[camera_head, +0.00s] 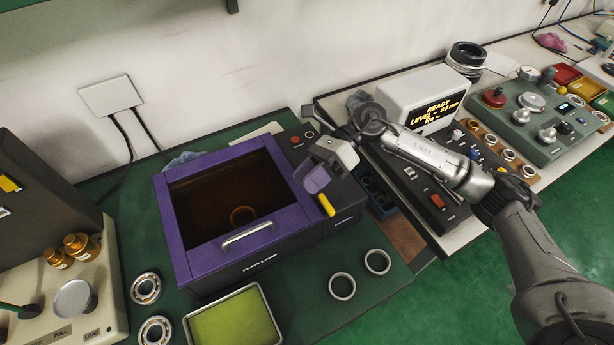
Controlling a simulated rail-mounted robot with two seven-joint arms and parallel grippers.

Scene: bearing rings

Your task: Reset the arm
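My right arm comes in from the right, and its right gripper (322,172) hangs over the right side of a purple-framed box (180,228) in the camera_head view. The gripper is seen from above and its fingertips are not clear, so I cannot tell whether it is open or shut. A small yellow handle-like piece (326,205) shows just below it; I cannot tell whether they touch. The box's dark window lid is down, with a silver handle (247,236) at the front and a ring (243,215) faintly visible inside. My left gripper is not in view.
Two plain rings (342,286) lie on the green mat right of a green-lined tray (235,320). Two ball bearings (146,288) lie left of it. A display unit (425,100) and control panels (540,115) stand on the right bench beneath and beyond my arm.

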